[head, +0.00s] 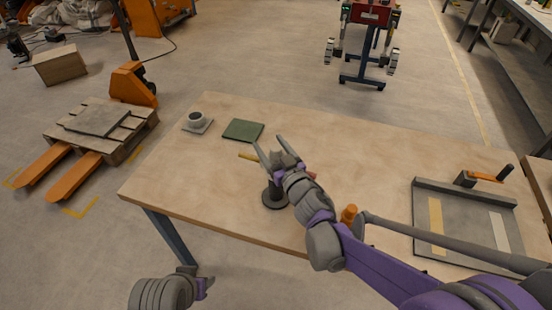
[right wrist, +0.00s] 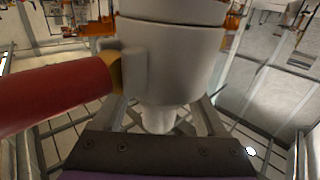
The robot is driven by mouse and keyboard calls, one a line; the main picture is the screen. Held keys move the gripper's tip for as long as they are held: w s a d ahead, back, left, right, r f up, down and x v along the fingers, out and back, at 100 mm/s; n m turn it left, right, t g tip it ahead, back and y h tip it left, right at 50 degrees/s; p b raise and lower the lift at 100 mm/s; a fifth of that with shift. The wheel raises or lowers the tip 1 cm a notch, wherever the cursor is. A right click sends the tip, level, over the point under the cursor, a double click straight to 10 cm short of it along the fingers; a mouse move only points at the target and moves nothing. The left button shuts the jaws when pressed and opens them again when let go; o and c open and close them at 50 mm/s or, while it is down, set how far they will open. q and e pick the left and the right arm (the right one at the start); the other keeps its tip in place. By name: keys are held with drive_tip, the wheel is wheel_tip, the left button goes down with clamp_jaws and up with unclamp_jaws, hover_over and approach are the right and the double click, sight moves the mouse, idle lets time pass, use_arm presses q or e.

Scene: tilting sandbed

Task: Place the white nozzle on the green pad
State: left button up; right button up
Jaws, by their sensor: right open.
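The green pad (head: 243,130) lies bare and flat near the table's far left edge. My right gripper (head: 268,146) is open, to the right of and nearer than the pad, above a dark round-based stand (head: 273,202). In the right wrist view a large white rounded body (right wrist: 175,60), which looks like the white nozzle, is very close and narrows downward in front of the open jaws. A red bar with a yellow collar (right wrist: 55,95) meets its left side. My gripper hides most of it in the head view.
A grey cup-like ring sits on a grey square pad (head: 208,128) left of the green pad. An orange knob (head: 349,213) stands near my right forearm. A grey tray with a crank (head: 468,262) is at the right. The table's middle back is clear.

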drive_tip(key=shift+c, duration=0.3)
clamp_jaws()
idle(0.3)
